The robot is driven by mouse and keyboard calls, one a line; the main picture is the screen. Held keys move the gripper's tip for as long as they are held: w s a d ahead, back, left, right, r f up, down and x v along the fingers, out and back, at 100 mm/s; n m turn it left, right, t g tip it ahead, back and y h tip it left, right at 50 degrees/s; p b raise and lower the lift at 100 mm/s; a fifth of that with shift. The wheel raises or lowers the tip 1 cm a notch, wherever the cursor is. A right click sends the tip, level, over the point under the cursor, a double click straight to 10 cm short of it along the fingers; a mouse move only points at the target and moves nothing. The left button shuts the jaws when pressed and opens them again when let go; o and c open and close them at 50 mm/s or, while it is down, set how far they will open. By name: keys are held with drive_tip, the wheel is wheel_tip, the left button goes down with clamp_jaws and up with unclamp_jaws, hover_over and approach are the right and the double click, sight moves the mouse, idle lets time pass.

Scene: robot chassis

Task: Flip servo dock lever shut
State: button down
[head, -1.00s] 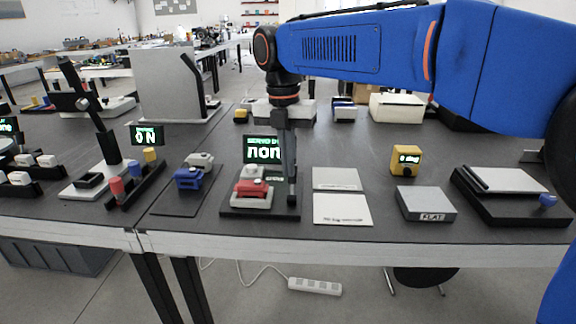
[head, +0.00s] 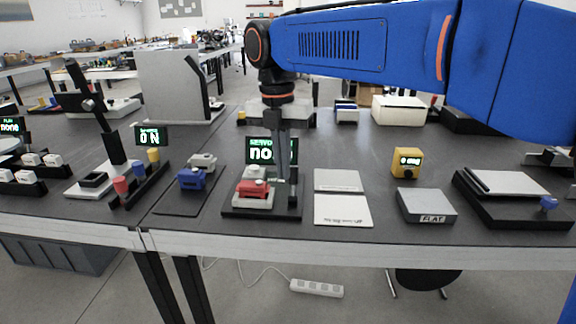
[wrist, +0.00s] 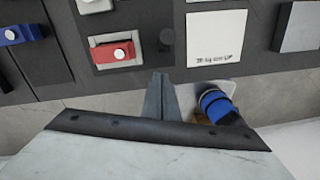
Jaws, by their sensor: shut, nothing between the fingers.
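The servo dock is a dark base (head: 232,210) on the near middle of the table, with a red and white servo (head: 252,190) on it. A black lever (head: 293,190) stands at the dock's right side. In the wrist view its dark round end (wrist: 167,37) shows right of the red servo (wrist: 117,52). My gripper (head: 281,178) is shut and empty, pointing down by the lever in the head view. It also shows in the wrist view (wrist: 160,76), below the lever end in the picture. I cannot tell whether it touches the lever. It partly hides the dock's green display (head: 262,152).
Two pale plates (head: 340,195) lie just right of the dock. A grey block (head: 426,205) and a yellow device (head: 406,162) are farther right. A blue and grey servo pair (head: 192,178) sits on a mat to the left. The table's front edge is close.

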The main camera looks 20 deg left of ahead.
wheel_tip(320, 180, up, 10)
drive_tip(key=w, duration=0.1)
drive_tip(key=shift+a, duration=0.4)
drive_tip(key=shift+f, duration=0.15)
drive_tip(key=d+f+m+t+y, duration=0.1)
drive_tip(key=d+f+m, duration=0.2)
drive_tip(key=d+m, duration=0.85)
drive_tip(key=d+f+m+t+y, duration=0.1)
drive_tip(key=d+f+m, duration=0.3)
drive_tip(key=d, duration=1.4)
drive_tip(key=s+d+f+m+t+h, duration=0.1)
drive_tip(key=s+d+f+m+t, duration=0.2)
drive_tip(key=s+d+f+m, duration=1.3)
drive_tip(key=d+f+m, duration=0.2)
drive_tip(key=d+m, duration=0.1)
drive_tip(key=m, duration=0.1)
drive_tip(key=shift+s+d+f, duration=0.25)
drive_tip(key=shift+s+f, duration=0.1)
drive_tip(key=shift+f, duration=0.05)
